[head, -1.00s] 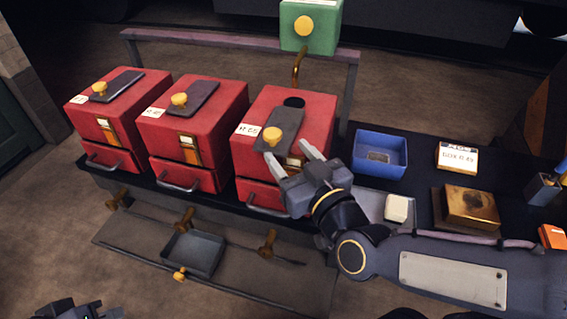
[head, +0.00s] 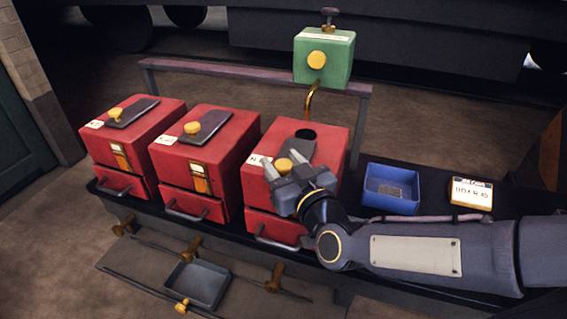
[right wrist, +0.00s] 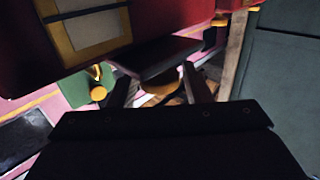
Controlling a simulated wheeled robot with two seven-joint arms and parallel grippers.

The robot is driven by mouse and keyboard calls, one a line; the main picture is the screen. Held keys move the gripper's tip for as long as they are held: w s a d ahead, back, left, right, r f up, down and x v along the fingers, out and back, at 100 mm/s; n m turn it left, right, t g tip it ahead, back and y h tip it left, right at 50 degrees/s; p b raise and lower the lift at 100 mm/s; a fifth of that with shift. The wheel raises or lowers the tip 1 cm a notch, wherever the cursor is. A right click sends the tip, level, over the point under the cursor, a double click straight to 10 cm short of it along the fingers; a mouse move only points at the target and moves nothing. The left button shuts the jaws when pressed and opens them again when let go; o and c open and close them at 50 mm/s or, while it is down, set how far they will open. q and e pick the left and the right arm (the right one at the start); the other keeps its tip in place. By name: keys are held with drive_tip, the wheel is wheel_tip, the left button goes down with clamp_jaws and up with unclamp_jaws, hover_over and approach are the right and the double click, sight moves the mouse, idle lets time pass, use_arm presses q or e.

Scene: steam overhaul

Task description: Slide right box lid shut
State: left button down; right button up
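The right red box (head: 262,190) stands at the right end of a row of red boxes. Its dark grey lid (head: 299,151) lies on the top, and a round dark opening (head: 306,134) shows uncovered beyond the lid's far end. A yellow knob (head: 284,164) sits on the near part of the lid. My right gripper (head: 282,160) is at the knob with its fingers apart, one on each side. In the right wrist view the lid (right wrist: 155,57) lies just beyond the spread fingers (right wrist: 158,90); contact with the knob cannot be told. My left gripper is out of view.
Two similar red boxes (head: 205,155) (head: 130,140) with lids stand to the left. A green box (head: 324,57) with a brass pipe is behind. A blue tray (head: 404,207) and a label block (head: 471,193) lie right. A grey tray (head: 198,290) is below.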

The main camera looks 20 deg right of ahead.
sight(294, 146)
clamp_jaws()
drive_tip(key=shift+w+d+f+b, duration=0.1)
drive_tip(key=shift+w+d+b, duration=0.1)
drive_tip(key=shift+w+b, duration=0.15)
drive_tip(key=w+d+b, duration=0.1)
drive_tip(key=w, duration=0.1)
drive_tip(key=w+d+b, duration=0.2)
drive_tip(key=shift+w+d, duration=0.15)
drive_tip(key=shift+w, duration=0.25)
drive_tip(key=shift+d, duration=0.1)
drive_tip(key=shift+r, duration=0.2)
drive_tip(key=shift+o, duration=1.4)
unclamp_jaws()
drive_tip(key=shift+w, duration=0.2)
